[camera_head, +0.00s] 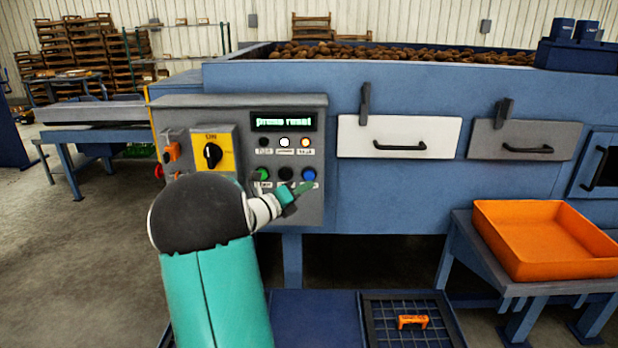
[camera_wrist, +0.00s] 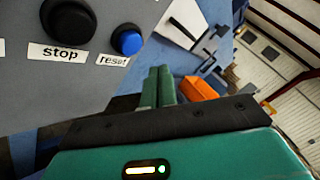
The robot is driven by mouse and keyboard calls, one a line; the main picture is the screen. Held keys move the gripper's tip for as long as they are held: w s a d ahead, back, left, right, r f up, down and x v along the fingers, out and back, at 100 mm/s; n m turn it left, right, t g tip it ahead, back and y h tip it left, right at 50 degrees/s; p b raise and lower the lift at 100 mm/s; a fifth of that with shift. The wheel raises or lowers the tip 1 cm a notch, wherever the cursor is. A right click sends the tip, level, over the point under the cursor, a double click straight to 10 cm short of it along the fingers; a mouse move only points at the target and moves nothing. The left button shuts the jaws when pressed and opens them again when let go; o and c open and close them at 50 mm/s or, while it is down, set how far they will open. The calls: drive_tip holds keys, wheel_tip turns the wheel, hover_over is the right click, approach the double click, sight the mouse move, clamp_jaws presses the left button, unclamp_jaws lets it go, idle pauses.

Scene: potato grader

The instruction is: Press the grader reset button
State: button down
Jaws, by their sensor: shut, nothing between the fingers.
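The blue reset button (camera_head: 309,174) is at the right end of the lower button row on the grey control panel (camera_head: 240,106). In the wrist view the blue button (camera_wrist: 127,41) sits above a label reading "reset", right of the black stop button (camera_wrist: 68,22). The panel display (camera_head: 283,122) shows green text that seems to read "press reset". My gripper (camera_head: 303,187) is in front of the panel, just below and left of the reset button. Its green fingers (camera_wrist: 158,86) are together and empty. I cannot tell whether they touch the panel.
A yellow rotary switch (camera_head: 213,148) and a green button (camera_head: 262,174) are on the same panel. White and grey drawers (camera_head: 399,136) are to the right. An orange tray (camera_head: 545,238) stands on a low table. Potatoes lie on top of the grader (camera_head: 420,75).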

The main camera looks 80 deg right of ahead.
sight(314, 176)
drive_tip(key=shift+w+d, duration=0.15)
drive_tip(key=shift+d, duration=0.55)
drive_tip(key=shift+w+d, duration=0.15)
drive_tip(key=shift+d, duration=0.5)
idle(1.0)
drive_tip(key=shift+w+d, duration=0.15)
drive_tip(key=shift+d, duration=0.25)
drive_tip(key=shift+d, duration=0.45)
idle(0.6)
idle(0.4)
drive_tip(key=shift+a, duration=0.9)
drive_tip(key=a, duration=0.2)
drive_tip(key=s+a, duration=0.1)
drive_tip(key=a, duration=0.1)
drive_tip(key=shift+s+a, duration=0.2)
drive_tip(key=shift+a, duration=0.2)
